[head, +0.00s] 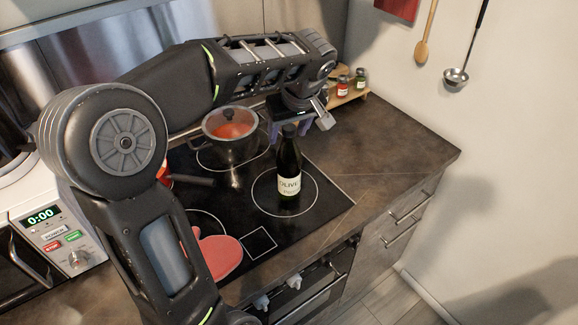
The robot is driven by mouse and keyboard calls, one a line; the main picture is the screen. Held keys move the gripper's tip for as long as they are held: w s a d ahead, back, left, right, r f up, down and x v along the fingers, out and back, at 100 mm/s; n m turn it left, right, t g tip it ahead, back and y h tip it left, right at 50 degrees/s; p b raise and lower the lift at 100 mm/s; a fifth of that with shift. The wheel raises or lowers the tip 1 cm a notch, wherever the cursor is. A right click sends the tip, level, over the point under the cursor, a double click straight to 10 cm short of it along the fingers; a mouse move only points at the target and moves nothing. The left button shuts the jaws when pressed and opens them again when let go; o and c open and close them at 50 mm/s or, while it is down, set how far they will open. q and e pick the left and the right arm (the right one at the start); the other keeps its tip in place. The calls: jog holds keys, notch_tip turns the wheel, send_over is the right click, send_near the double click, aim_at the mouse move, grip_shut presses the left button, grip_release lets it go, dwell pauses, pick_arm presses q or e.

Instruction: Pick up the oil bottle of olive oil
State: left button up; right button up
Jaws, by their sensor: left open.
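The olive oil bottle (289,172) is dark with a white label. It stands upright on the right front ring of the black cooktop. My left arm reaches across from the left, and my left gripper (300,122) is open just behind and above the bottle's neck. The bottle top overlaps the gripper in the picture, so I cannot tell whether they touch. The gripper's fingers are partly hidden. My right gripper is not in view.
A lidded pot (231,134) with red contents stands on the cooktop (325,197) behind the bottle. A red mitt (220,256) lies at the front left. A microwave (45,235) is at the left. Spice jars (343,86) stand on a small rack. The right counter (400,150) is clear.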

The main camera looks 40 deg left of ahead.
pick_arm(q)
jog(key=shift+x, duration=0.8)
jog(key=shift+c, duration=0.2)
grip_shut()
dwell(1.0)
